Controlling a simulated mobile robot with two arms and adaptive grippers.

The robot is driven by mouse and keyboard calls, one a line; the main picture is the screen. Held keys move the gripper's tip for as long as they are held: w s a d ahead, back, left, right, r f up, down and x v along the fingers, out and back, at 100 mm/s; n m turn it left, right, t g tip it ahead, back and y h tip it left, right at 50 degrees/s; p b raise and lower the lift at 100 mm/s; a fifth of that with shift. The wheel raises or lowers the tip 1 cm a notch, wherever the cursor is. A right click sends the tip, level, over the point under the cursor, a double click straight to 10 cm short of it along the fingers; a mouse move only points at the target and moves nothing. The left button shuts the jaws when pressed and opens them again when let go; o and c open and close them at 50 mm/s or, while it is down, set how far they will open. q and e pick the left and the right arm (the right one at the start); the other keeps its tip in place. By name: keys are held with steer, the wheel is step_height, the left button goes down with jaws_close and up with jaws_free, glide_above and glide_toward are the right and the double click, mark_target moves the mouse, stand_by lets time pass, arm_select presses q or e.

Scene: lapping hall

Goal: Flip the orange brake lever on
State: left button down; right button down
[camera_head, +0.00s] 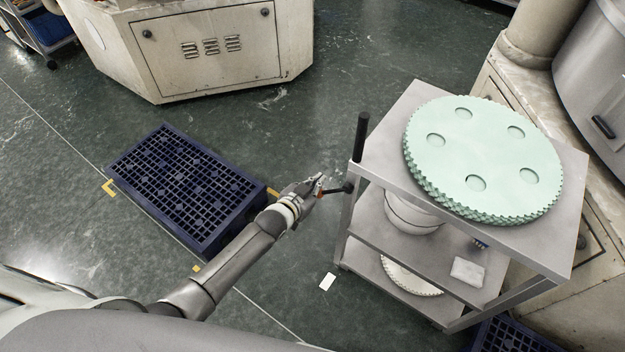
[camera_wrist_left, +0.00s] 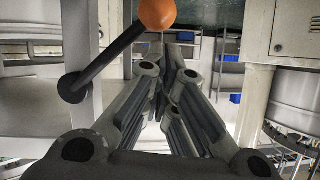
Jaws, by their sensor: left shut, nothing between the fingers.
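The brake lever is a dark rod (camera_wrist_left: 108,55) with an orange ball (camera_wrist_left: 157,14) at its end. In the left wrist view the rod slopes up to the right from a dark pivot (camera_wrist_left: 75,87) on the cart's pale post. In the head view the pivot (camera_head: 348,187) sits on the cart's left side, and my gripper partly covers the lever. My left gripper (camera_head: 319,179) is beside the ball end, shut and empty. In the left wrist view its fingers (camera_wrist_left: 165,78) lie below the ball and right of the rod; I cannot tell whether they touch. My right gripper is out of view.
The grey cart (camera_head: 395,118) carries a stack of pale green toothed discs (camera_head: 485,150) and has an upright black handle (camera_head: 361,137). A blue grated pallet (camera_head: 185,188) lies left of my arm. A machine cabinet (camera_head: 205,48) stands behind. The floor between is clear.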

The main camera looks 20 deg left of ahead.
arm_select(q)
steer(key=shift+f, duration=0.4)
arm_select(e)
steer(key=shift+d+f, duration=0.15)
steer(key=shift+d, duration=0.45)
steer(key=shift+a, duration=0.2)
